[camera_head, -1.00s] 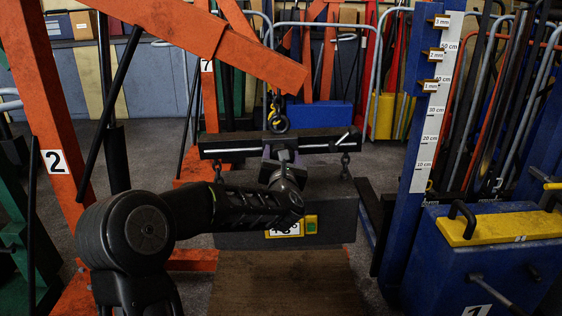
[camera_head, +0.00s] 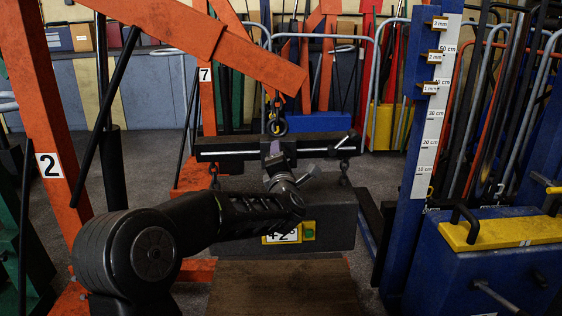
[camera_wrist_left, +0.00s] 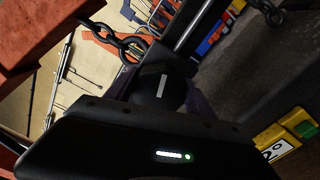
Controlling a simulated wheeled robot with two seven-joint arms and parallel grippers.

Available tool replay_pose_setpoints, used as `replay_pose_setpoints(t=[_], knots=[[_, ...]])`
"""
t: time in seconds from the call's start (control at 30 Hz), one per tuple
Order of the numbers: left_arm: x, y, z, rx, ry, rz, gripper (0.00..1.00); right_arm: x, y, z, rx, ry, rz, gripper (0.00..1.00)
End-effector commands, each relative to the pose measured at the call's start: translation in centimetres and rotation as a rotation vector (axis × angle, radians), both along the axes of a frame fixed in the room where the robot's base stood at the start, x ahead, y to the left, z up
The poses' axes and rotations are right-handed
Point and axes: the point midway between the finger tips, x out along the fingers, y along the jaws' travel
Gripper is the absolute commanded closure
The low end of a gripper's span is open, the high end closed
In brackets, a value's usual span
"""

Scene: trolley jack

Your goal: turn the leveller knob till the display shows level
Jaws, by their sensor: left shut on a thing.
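The leveller beam (camera_head: 232,153) is a dark bar hanging from a hook and chain (camera_head: 277,124). A dark grey block (camera_head: 335,215) hangs below it on chains. The block bears a yellow panel with a white display (camera_head: 281,237) and a green square. Its reading is partly hidden by my arm and seems to end in 2°; the display also shows in the left wrist view (camera_wrist_left: 277,151). My left gripper (camera_head: 277,160) is at the middle of the beam. In the left wrist view its fingers are closed around the black leveller knob (camera_wrist_left: 158,92), which has a white mark.
An orange crane boom (camera_head: 215,42) passes overhead, with an orange post at the left. A blue post with a white scale (camera_head: 432,125) stands to the right, near a blue box with a yellow top (camera_head: 505,229). A brown wooden board (camera_head: 285,288) lies below the block.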

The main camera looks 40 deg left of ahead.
Motion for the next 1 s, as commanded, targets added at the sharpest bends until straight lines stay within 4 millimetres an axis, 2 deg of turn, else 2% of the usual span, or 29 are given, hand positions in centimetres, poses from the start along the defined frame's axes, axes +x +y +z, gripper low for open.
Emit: replay_pose_setpoints(t=[0.47, 1.0], knots=[[0.2, -0.4, -0.3, 0.359, 0.274, -0.007, 0.78, 0.0, 0.0, 0.7, 0.000, 0.000, 0.001, 0.64], [0.2, -0.3, -0.5, 0.769, 0.584, -0.009, 0.78, 0.0, 0.0, 2.7, 0.000, -0.001, 0.002, 0.64]])
